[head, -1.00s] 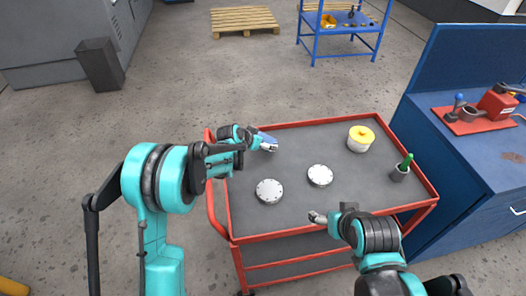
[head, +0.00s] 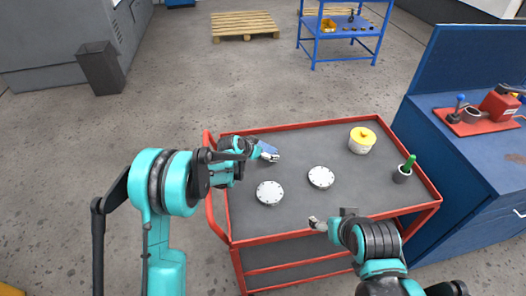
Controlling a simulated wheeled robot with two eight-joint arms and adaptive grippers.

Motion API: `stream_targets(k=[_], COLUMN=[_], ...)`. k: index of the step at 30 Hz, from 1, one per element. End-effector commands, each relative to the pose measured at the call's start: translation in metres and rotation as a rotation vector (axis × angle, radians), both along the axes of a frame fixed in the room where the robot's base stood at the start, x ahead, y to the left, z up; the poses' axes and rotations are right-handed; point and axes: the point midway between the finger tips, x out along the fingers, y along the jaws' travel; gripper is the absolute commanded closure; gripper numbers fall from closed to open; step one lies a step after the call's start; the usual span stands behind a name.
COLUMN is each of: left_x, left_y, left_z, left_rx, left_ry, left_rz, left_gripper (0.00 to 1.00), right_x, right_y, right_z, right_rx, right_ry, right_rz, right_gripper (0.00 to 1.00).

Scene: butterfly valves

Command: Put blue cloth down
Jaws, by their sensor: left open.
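The blue cloth (head: 266,147) shows as a small blue patch at the back left of the cart top, just beside and partly behind my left gripper (head: 270,156). Most of it is hidden by the gripper, and I cannot tell if it still touches the fingers. My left gripper is open, low over the cart's grey top (head: 300,147). My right gripper (head: 317,223) hangs over the cart's front edge with nothing visible in it. Its fingers are too small to tell open from shut.
Two round grey-white discs (head: 270,192) (head: 321,177) lie mid-cart. A yellow-lidded white tub (head: 361,140) and a dark cup with a green item (head: 403,172) stand at the right. A red rim (head: 300,124) borders the cart. A blue workbench (head: 470,185) stands right of it.

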Motion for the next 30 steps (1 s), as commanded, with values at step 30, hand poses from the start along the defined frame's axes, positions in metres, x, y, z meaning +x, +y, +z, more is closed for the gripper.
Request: stream_targets(k=[30], left_x=[-0.071], left_y=[0.049], left_z=[0.088], left_rx=[-0.001], left_ry=[0.000], left_rz=[0.001], left_gripper=[0.02], right_x=[0.000], right_y=[0.000], right_z=[0.040], right_rx=[0.000], right_ry=[0.000], right_rz=[0.000], right_gripper=[0.21])
